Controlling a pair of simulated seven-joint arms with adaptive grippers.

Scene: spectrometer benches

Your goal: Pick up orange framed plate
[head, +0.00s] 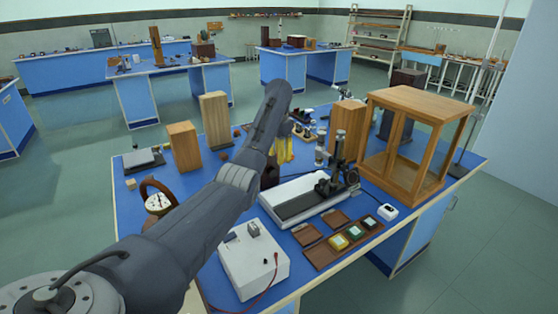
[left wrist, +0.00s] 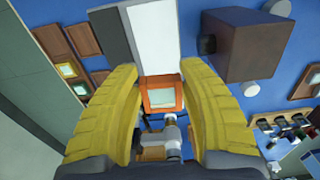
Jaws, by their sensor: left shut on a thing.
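The orange framed plate (left wrist: 162,97) shows in the left wrist view, between the two yellow fingers of my left gripper (left wrist: 162,78). Its frame is orange and its middle is pale. The fingers are shut on its left and right sides. In the head view, my left gripper (head: 284,150) hangs over the blue bench, behind the white and black instrument base. My own arm hides most of the gripper there, and I cannot make out the plate in that view. My right gripper is not in view.
The instrument base (head: 300,203) carries a black instrument. A brown tray (head: 321,257) with small framed plates lies in front of it. A glazed wooden cabinet (head: 412,98) stands at right, a white box (head: 262,275) at front, and tall wooden blocks (head: 215,120) behind my arm.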

